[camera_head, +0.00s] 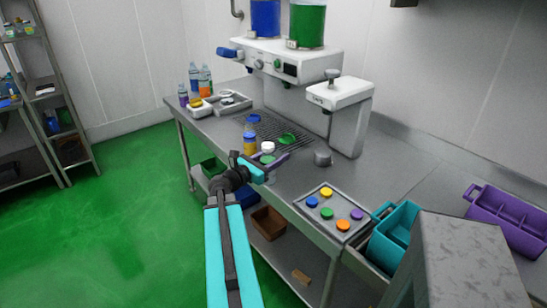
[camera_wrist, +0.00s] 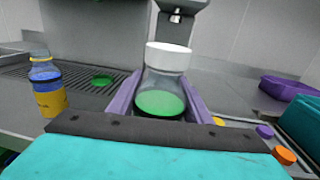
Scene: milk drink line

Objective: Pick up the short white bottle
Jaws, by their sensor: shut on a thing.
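A short clear bottle with a white cap (camera_wrist: 168,57) and green contents stands upright between the purple fingers of my gripper (camera_wrist: 162,90) in the wrist view. The fingers are shut on its sides. In the head view its white cap (camera_head: 267,147) shows just beyond my gripper (camera_head: 266,161), at the front of the counter near the drip grate.
A green disc (camera_head: 287,139) lies behind. The dispensing machine (camera_head: 290,62) rises at the back. A tray of coloured caps (camera_head: 331,208) and a teal bin (camera_head: 391,239) are right.

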